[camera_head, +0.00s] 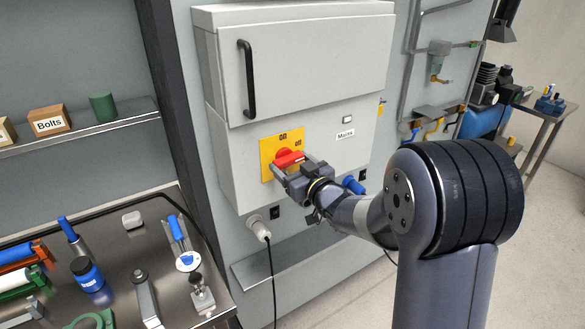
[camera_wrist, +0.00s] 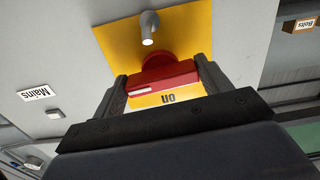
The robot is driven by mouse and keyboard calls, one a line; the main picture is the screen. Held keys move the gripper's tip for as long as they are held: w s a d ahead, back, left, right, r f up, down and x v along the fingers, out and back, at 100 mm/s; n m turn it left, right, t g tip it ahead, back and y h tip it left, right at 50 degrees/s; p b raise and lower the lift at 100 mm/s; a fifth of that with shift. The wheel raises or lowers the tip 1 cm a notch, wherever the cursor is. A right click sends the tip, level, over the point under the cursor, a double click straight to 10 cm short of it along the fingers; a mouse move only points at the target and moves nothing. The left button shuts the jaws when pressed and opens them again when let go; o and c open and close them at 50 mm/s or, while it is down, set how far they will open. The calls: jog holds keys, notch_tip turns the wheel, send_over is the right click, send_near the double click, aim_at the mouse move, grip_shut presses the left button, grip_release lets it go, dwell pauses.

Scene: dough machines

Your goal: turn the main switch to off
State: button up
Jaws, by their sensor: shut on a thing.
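The main switch, a red handle (camera_head: 288,158) on a yellow plate (camera_head: 267,150), is on the front of the grey cabinet. My gripper (camera_head: 292,168) is shut on it. In the wrist view, which is upside down, one finger is at each end of the red handle (camera_wrist: 165,82). The handle lies nearly level, slightly tilted, with a white mark at its left end there. An "on" label (camera_wrist: 168,98) shows on the yellow plate beside the handle. My fingers hide part of the handle and plate in the head view.
The grey cabinet (camera_head: 300,65) has a black door handle above the switch and a "Mains" label (camera_head: 345,134) to the right. A plug with a hanging cable (camera_head: 258,228) is below. A bench with tools (camera_head: 120,250) stands at the left.

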jog(key=shift+m, duration=0.4)
jog(key=o, duration=1)
jog(key=b+v, duration=0.2)
jog(key=v, duration=0.8)
jog(key=shift+s+d, duration=0.25)
jog(key=shift+s, duration=0.1)
jog(key=shift+w, duration=0.1)
